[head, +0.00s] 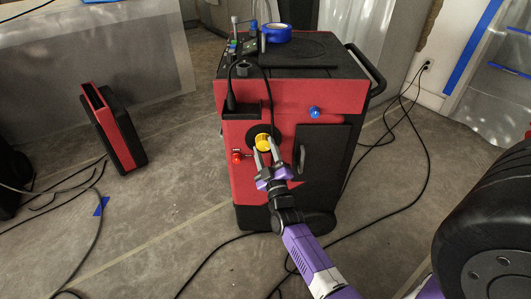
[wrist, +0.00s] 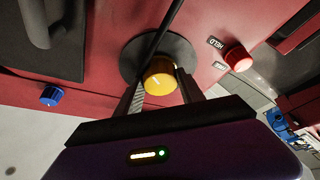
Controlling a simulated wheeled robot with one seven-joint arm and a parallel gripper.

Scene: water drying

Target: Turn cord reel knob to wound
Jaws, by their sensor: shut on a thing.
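The cord reel knob is a yellow knob (head: 263,141) on a round black disc (head: 277,131) on the front of a red and black machine (head: 290,96). In the wrist view the yellow knob (wrist: 160,79) sits between the two fingers and shows a pale mark on its face. My gripper (head: 264,152) is shut on the knob, reaching in from the lower right in the head view; it also shows in the wrist view (wrist: 160,88). A black cord (wrist: 166,30) passes in front of the disc.
A red knob (head: 237,158) beside a label sits left of the disc, and a blue knob (head: 314,112) is upper right. A black door (head: 322,155) with a handle is right. Blue tape (head: 277,33) lies on top. Black cables (head: 425,150) cross the floor.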

